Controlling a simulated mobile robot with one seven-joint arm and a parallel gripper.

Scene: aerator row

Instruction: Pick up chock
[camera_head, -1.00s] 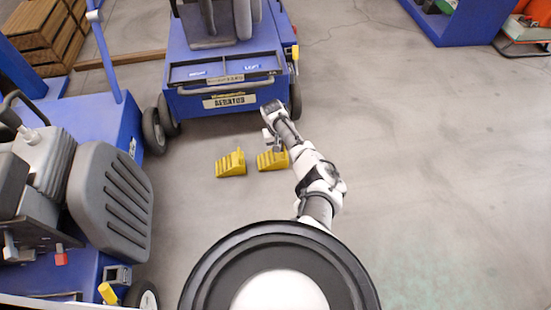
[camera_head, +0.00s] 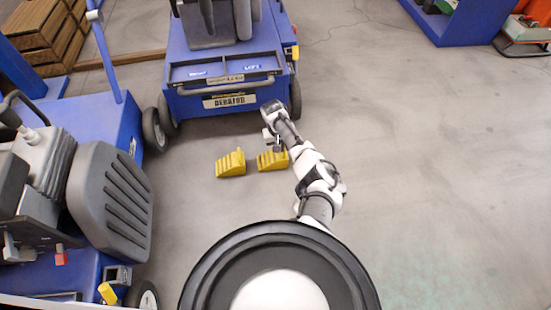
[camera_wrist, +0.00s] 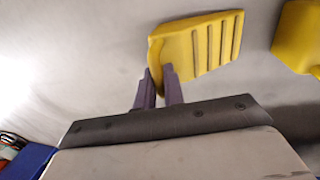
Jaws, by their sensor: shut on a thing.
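Two yellow stepped chocks are on the grey floor in front of the blue aerator cart. The right chock (camera_head: 269,162) is at my gripper (camera_head: 276,146), and my arm partly covers its right side. The left chock (camera_head: 231,163) stands apart from my gripper. A second yellow chock also shows at the right edge of the wrist view (camera_wrist: 297,38).
The blue aerator cart (camera_head: 226,103) with black wheels stands just behind the chocks. Another blue machine (camera_head: 85,135) with a grey ribbed cover is on the left. The floor (camera_head: 440,180) to the right is open. A blue stand (camera_head: 450,28) is at the upper right.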

